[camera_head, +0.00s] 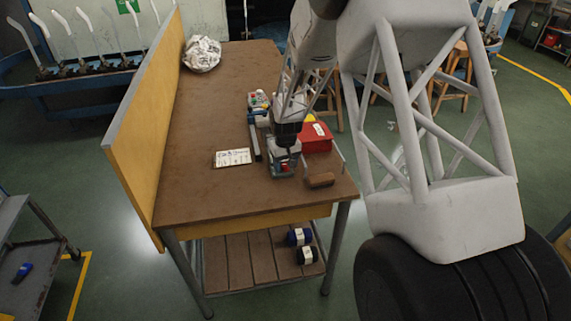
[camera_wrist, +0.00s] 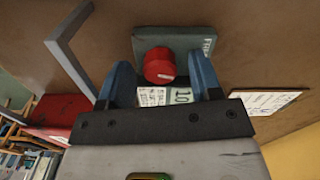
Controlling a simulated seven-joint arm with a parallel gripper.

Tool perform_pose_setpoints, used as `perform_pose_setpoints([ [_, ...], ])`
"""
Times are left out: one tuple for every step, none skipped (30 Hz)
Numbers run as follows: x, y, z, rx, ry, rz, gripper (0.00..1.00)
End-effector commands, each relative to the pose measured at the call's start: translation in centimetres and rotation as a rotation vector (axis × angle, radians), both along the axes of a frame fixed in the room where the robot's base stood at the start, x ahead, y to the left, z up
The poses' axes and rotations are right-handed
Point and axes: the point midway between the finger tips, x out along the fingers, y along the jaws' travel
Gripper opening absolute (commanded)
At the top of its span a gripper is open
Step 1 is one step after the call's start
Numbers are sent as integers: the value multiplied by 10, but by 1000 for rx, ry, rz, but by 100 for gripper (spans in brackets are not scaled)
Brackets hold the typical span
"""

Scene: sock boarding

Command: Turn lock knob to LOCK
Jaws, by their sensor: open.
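The lock knob (camera_wrist: 160,66) is round and red, with a small white mark on its face. It sits on a grey-green plate (camera_wrist: 190,45), and lettering that looks like "FREE" shows at the plate's right edge. In the wrist view my gripper (camera_wrist: 159,64) is open, with one blue finger on each side of the knob. A gap shows on both sides; I cannot tell how deep the fingers reach. In the head view my gripper (camera_head: 285,152) points down over the small grey device (camera_head: 283,171) on the table, and hides most of the knob.
The brown table (camera_head: 205,190) has a tall yellow panel (camera_head: 145,130) along its left. A red box (camera_head: 317,138) and a metal bracket (camera_wrist: 75,50) stand close to the device.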

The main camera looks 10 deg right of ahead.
Motion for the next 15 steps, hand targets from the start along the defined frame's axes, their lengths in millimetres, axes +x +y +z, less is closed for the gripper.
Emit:
perform_pose_setpoints([
  [0, 0, -1, 0, 0, 0, 59],
  [0, 0, -1, 0, 0, 0, 59],
  [0, 0, -1, 0, 0, 0, 59],
  [0, 0, -1, 0, 0, 0, 59],
  [0, 0, -1, 0, 0, 0, 59],
  [0, 0, -1, 0, 0, 0, 59],
  [0, 0, -1, 0, 0, 0, 59],
  [0, 0, -1, 0, 0, 0, 59],
  [0, 0, -1, 0, 0, 0, 56],
  [0, 0, -1, 0, 0, 0, 51],
  [0, 0, -1, 0, 0, 0, 46],
  [0, 0, -1, 0, 0, 0, 40],
  [0, 0, -1, 0, 0, 0, 36],
  [0, 0, -1, 0, 0, 0, 31],
  [0, 0, -1, 0, 0, 0, 25],
])
